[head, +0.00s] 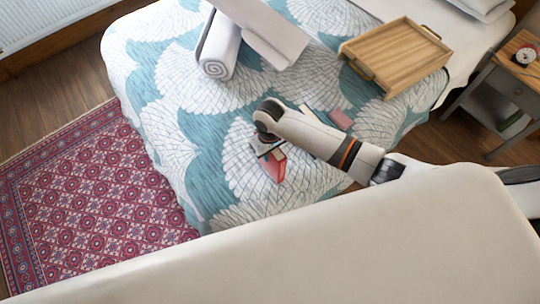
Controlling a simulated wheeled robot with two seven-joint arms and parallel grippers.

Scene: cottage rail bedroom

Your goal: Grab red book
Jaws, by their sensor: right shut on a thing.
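The red book (277,169) is on the bed (310,201), near the bed's front side, its red cover showing below my right gripper. My right gripper (269,152) points down over the book and is shut on its upper part. My right arm comes in from the right and hides part of the bed beyond. I cannot tell if the book touches the bedspread or is lifted a little. My left gripper is not in view.
A pinkish book (341,119) lies just behind my right forearm. A wooden tray (398,56) and a rolled towel (219,50) lie further back on the bed. A nightstand with a clock (525,54) stands at right. A patterned rug (95,195) covers the left floor.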

